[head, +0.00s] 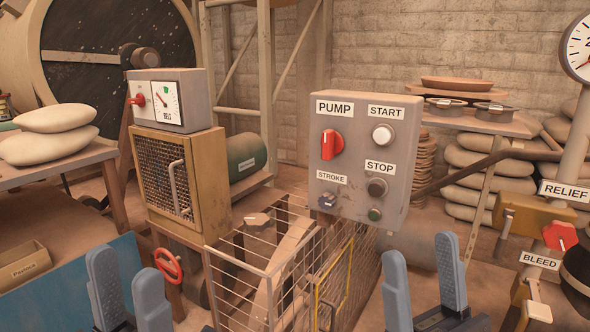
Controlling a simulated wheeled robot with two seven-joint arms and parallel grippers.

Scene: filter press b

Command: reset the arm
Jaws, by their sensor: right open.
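My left gripper (126,268) is at the bottom left, its two blue-grey fingers pointing up and standing apart with nothing between them. It is in front of a blue panel and left of a red handwheel (168,266). My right gripper (421,250) is at the bottom, right of centre, with its fingers wide apart and empty. It is below and to the right of the grey pump control box (366,160) in the picture. Both arms are mostly hidden below the bottom edge.
A wire-mesh guard (262,262) stands between my grippers. On the right are a RELIEF valve with a red knob (560,236), a BLEED valve (535,300) and a gauge (578,48). On the left, a table (60,172) holds pale sacks, beside a caged box (180,180).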

